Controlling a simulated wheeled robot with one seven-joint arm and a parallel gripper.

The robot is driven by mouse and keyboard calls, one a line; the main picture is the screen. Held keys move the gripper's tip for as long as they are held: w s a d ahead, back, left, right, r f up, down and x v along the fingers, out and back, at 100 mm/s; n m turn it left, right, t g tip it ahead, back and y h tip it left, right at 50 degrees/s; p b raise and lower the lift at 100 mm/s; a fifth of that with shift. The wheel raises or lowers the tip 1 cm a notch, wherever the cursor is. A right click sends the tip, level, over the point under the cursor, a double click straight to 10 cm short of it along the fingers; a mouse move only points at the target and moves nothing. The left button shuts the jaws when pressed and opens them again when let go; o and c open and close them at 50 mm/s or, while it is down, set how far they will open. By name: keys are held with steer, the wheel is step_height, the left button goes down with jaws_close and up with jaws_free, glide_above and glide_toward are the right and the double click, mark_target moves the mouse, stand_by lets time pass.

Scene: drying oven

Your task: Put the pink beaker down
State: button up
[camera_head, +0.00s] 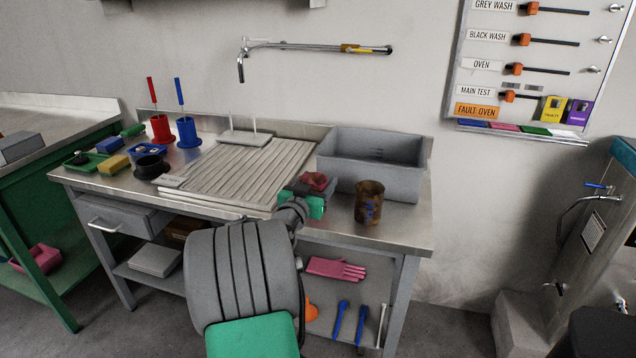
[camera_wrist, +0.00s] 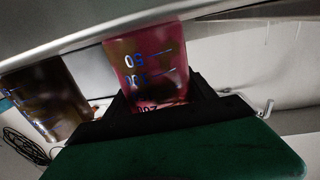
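The pink beaker (camera_head: 316,180) shows as a small dark red shape at my gripper (camera_head: 306,192), over the front of the steel bench between the ribbed drainboard and the brown beaker. In the wrist view the pink beaker (camera_wrist: 148,62) is see-through pink with blue marks and sits between the black fingers of my gripper (camera_wrist: 155,98). The fingers close around it and appear shut on it. My gripper hides most of it in the head view, and I cannot tell whether its base touches the bench.
A brown stained beaker (camera_head: 369,203) stands close on the right, and it also shows in the wrist view (camera_wrist: 45,98). A grey tub (camera_head: 400,180) is just behind. The ribbed drainboard (camera_head: 235,172) lies left. Bare bench (camera_head: 408,230) shows at the front right corner.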

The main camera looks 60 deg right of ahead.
steer(key=o, duration=0.3)
steer(key=shift+o, duration=0.2)
steer(key=shift+r+p, duration=0.15)
steer(key=shift+p, duration=0.2)
steer(key=shift+a, duration=0.2)
steer(key=shift+o, duration=0.6)
steer(key=a, duration=0.7)
steer(key=shift+s+a, duration=0.15)
steer(key=shift+s, duration=0.25)
step_height(320, 180, up, 12)
steer(key=p, duration=1.3)
steer(key=f+y, duration=0.1)
steer(key=f, duration=0.2)
steer(key=a+f+y, duration=0.1)
steer(key=f+y, duration=0.1)
steer(key=f, duration=0.1)
steer(key=a+f+y, duration=0.1)
steer(key=f, duration=0.2)
steer(key=shift+f+y, duration=0.3)
steer(key=shift+f, duration=0.1)
steer(key=p+x, duration=0.1)
steer(key=x, duration=0.6)
steer(key=shift+d+r, duration=0.1)
steer(key=shift+d, duration=0.2)
